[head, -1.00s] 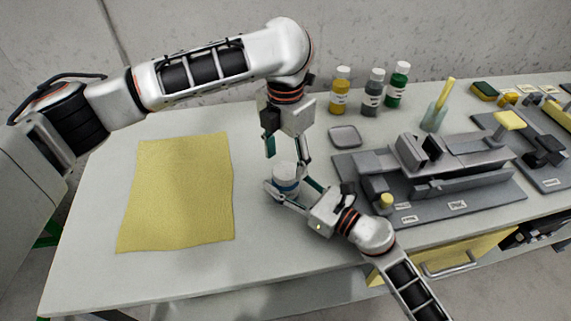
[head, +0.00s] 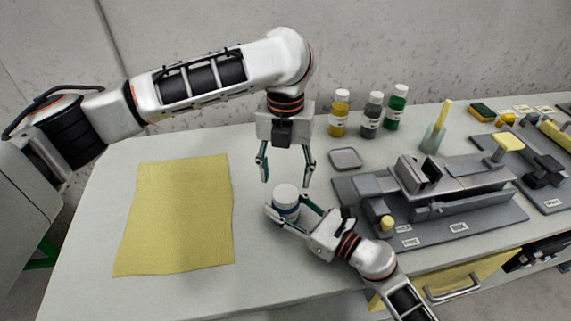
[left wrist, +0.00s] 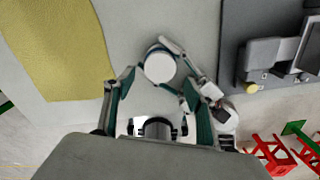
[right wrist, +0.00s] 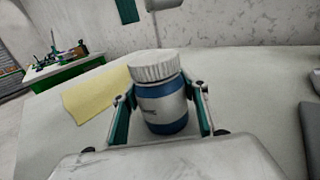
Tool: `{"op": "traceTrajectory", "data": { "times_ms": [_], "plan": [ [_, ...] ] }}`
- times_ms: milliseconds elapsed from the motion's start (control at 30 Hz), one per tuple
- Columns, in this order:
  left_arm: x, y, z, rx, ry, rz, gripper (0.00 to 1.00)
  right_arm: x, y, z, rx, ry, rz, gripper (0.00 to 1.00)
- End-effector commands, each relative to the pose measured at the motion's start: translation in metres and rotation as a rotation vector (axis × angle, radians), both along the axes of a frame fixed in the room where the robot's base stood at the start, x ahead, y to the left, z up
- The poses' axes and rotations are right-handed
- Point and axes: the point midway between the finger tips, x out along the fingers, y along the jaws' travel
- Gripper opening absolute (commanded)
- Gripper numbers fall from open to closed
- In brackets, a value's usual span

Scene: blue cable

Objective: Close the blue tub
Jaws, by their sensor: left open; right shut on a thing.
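The blue tub (head: 285,208) stands upright on the table, with a blue band and a white lid (head: 286,193) on top. My right gripper (head: 285,213) is shut around the tub's body from the front right; the right wrist view shows a finger on each side of the tub (right wrist: 166,115). The lid (right wrist: 153,66) looks level on the tub there. My left gripper (head: 285,178) points down above the lid with its fingers spread and empty. In the left wrist view the round lid (left wrist: 159,65) lies beyond and between the open fingers, apart from them.
A yellow cloth (head: 178,213) lies flat to the left. A small grey tray (head: 345,158) and several bottles (head: 371,115) stand behind on the right. A grey fixture board (head: 470,228) fills the right side. Bare table lies between the cloth and the tub.

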Motion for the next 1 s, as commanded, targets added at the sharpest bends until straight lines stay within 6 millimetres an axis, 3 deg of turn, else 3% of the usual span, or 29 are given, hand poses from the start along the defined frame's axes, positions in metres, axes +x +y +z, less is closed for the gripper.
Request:
{"op": "traceTrajectory", "data": {
  "times_ms": [700,1000],
  "plan": [
    [0.0,0.0,0.021,0.0,-0.001,1.269,0.55,0.0,0.0,0.0,0.0,0.0,0.0,0.0],
    [0.0,0.0,0.025,0.0,-0.001,1.536,0.55,0.0,0.0,0.0,0.0,0.0,0.0,0.0]
  ]
}}
